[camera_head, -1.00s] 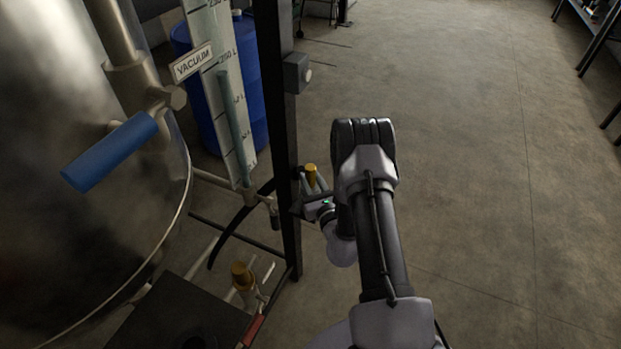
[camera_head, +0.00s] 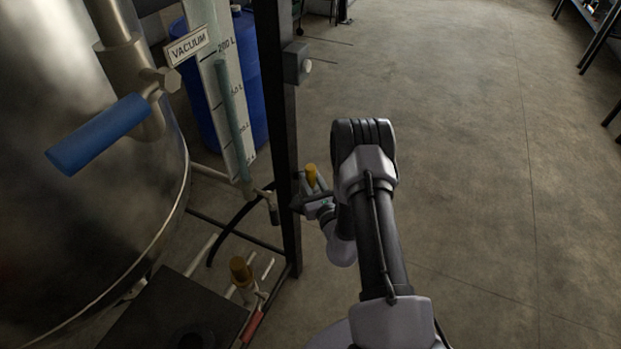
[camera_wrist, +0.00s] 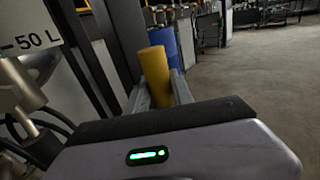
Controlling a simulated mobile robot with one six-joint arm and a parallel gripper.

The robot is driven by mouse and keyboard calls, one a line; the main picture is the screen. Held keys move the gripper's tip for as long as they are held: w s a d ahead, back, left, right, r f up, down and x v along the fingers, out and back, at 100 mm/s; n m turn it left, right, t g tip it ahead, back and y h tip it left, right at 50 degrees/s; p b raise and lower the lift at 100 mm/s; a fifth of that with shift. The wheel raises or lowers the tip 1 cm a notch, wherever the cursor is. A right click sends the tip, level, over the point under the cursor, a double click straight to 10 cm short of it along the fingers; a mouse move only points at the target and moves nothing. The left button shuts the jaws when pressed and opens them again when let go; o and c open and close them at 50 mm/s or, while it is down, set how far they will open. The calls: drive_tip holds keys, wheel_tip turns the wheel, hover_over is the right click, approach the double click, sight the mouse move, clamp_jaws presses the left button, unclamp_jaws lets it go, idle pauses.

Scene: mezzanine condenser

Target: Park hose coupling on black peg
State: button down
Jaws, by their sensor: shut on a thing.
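My gripper (camera_head: 314,192) is shut on the hose coupling (camera_head: 311,175), a yellow-brown cylinder that stands up out of the jaws. In the wrist view the coupling (camera_wrist: 155,76) sits between the two grey fingers (camera_wrist: 156,92), slightly tilted. In the head view the gripper is just right of a black upright post (camera_head: 283,130), partly hidden by my own wrist. No hose is clearly seen attached to the coupling. I cannot make out the black peg in either view.
A steel vessel with a blue handle (camera_head: 98,134) fills the left. Another brown-capped fitting (camera_head: 242,272) is low left.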

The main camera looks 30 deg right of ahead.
drive_tip(key=shift+f+b, duration=0.7)
drive_tip(key=shift+f, duration=0.15)
drive_tip(key=c, duration=1)
unclamp_jaws()
drive_tip(key=shift+c, duration=0.2)
